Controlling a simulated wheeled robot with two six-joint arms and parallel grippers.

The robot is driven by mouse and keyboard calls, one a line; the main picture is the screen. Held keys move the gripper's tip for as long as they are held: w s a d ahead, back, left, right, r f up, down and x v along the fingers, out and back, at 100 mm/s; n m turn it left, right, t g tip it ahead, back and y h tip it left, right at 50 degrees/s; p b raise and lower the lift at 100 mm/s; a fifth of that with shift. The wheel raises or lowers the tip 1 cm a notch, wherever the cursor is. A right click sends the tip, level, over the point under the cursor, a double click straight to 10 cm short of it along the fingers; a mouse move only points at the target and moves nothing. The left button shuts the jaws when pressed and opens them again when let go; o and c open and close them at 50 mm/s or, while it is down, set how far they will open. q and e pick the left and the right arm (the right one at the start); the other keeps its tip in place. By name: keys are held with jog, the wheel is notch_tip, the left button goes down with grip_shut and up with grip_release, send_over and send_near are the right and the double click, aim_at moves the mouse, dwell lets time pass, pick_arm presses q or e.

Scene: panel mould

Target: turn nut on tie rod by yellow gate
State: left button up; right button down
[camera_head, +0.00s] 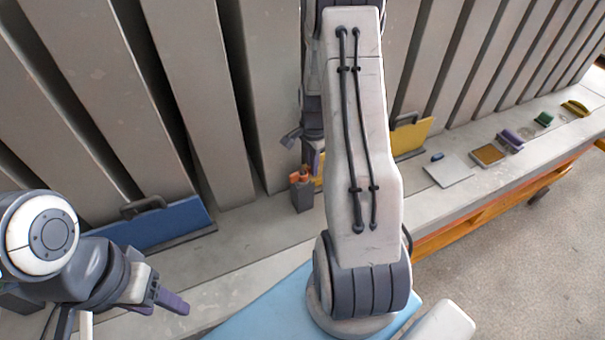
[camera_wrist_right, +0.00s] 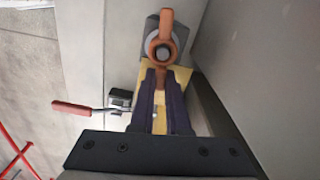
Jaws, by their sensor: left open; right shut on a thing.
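The yellow gate (camera_head: 411,136) stands against the grey panels, partly hidden behind my right arm. The orange nut (camera_wrist_right: 165,34) sits around the end of the tie rod (camera_wrist_right: 162,53) on a grey block. In the head view the nut (camera_head: 300,174) shows small above the dark block (camera_head: 302,196). My right gripper (camera_wrist_right: 163,75) is shut on the nut's lower arm, its purple fingers on either side of it. In the head view this gripper (camera_head: 318,158) is mostly hidden by its arm. My left gripper (camera_head: 172,301) is open and empty at lower left, apart from everything.
A blue gate (camera_head: 160,226) with a dark handle stands at left. A lever with a red grip (camera_wrist_right: 75,108) shows in the right wrist view. On the ledge to the right lie a light plate (camera_head: 449,170), a brown-topped block (camera_head: 487,154) and other small items. Tall grey panels close off the back.

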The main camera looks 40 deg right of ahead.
jog(key=n, duration=0.1)
jog(key=w+n, duration=0.1)
jog(key=n, duration=0.1)
jog(key=shift+a+n, duration=0.1)
jog(key=shift+n, duration=0.2)
jog(key=c, duration=0.8)
grip_release()
jog(key=shift+f, duration=0.1)
notch_tip(320, 180, up, 11)
jog(key=shift+f+b, duration=0.2)
jog(key=shift+b, duration=0.65)
jog(key=shift+o, duration=0.2)
